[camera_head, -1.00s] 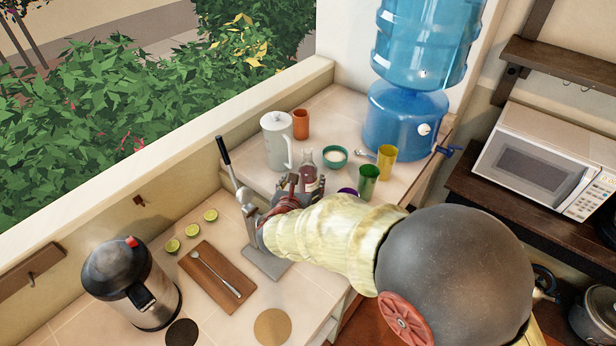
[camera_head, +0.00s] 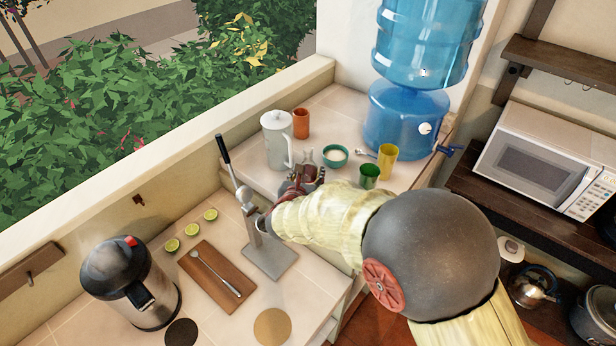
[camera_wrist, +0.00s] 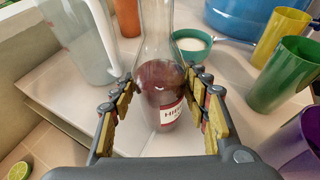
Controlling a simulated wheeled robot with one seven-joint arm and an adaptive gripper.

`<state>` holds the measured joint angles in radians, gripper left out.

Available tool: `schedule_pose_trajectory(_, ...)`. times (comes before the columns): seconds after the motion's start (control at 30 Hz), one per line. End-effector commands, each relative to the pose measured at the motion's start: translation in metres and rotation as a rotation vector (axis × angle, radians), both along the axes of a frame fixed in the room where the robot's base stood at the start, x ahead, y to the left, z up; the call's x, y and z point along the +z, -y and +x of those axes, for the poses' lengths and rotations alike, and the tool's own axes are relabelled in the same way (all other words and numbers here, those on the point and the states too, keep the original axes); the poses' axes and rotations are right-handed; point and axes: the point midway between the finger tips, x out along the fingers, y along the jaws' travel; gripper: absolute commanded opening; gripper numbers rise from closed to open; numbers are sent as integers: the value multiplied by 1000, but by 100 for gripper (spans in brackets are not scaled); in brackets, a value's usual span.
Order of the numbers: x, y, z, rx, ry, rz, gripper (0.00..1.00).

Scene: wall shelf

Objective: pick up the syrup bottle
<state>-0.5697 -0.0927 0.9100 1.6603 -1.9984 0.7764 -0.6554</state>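The syrup bottle (camera_wrist: 160,88) is clear glass with dark red liquid and a label. It stands upright on the upper tiled counter, with its neck out of the top of the wrist view. My gripper (camera_wrist: 162,112) is open, with one finger on each side of the bottle. Gaps show between the finger pads and the glass, so it is not gripped. In the head view my gripper (camera_head: 304,180) partly hides the bottle (camera_head: 307,158); only its upper part shows.
A white pitcher (camera_head: 276,142) stands left of the bottle, with an orange cup (camera_head: 301,123) behind. A teal bowl (camera_head: 334,156), green cup (camera_head: 369,176) and yellow cup (camera_head: 387,162) stand to the right. A purple cup (camera_wrist: 297,145) is close on the right. A lever press (camera_head: 262,240) stands below.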

Motion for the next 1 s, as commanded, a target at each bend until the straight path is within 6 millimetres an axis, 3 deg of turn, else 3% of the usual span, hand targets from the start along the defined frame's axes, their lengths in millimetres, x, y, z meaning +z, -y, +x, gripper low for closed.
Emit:
schedule_pose_trajectory(0.77,0,0,0,0,0,0,0)
schedule_pose_trajectory(1.0,2,0,0,0,3,0,0)
